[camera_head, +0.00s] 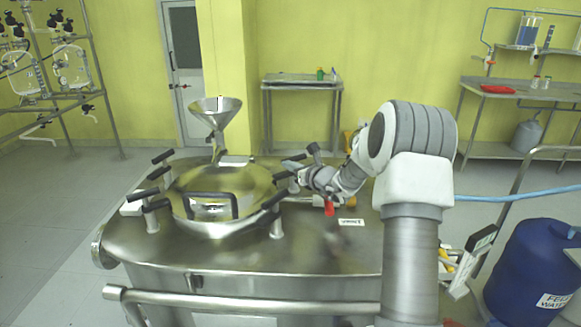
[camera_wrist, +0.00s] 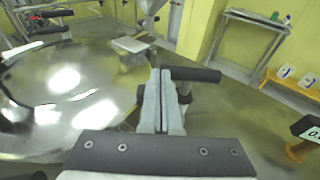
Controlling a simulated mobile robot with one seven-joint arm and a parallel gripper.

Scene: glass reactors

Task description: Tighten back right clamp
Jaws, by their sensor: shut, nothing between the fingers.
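The round metal reactor lid (camera_head: 222,188) has several clamps with black handles around its rim. The lid also fills the left of the wrist view (camera_wrist: 65,85). My gripper (camera_head: 291,168) is at the lid's back right side. In the wrist view its fingers (camera_wrist: 162,78) are pressed together and empty. The back right clamp's black handle (camera_wrist: 198,74) runs to the right from just beyond the fingertips. The fingers partly hide the clamp's body, and I cannot tell whether they touch it. In the head view my gripper largely covers this clamp.
A metal funnel (camera_head: 216,112) stands behind the lid. A small red-handled valve (camera_head: 329,207) and a white label (camera_head: 351,222) are on the vessel top, right of the lid. A blue drum (camera_head: 535,270) stands at right. A side table (camera_head: 301,82) is by the back wall.

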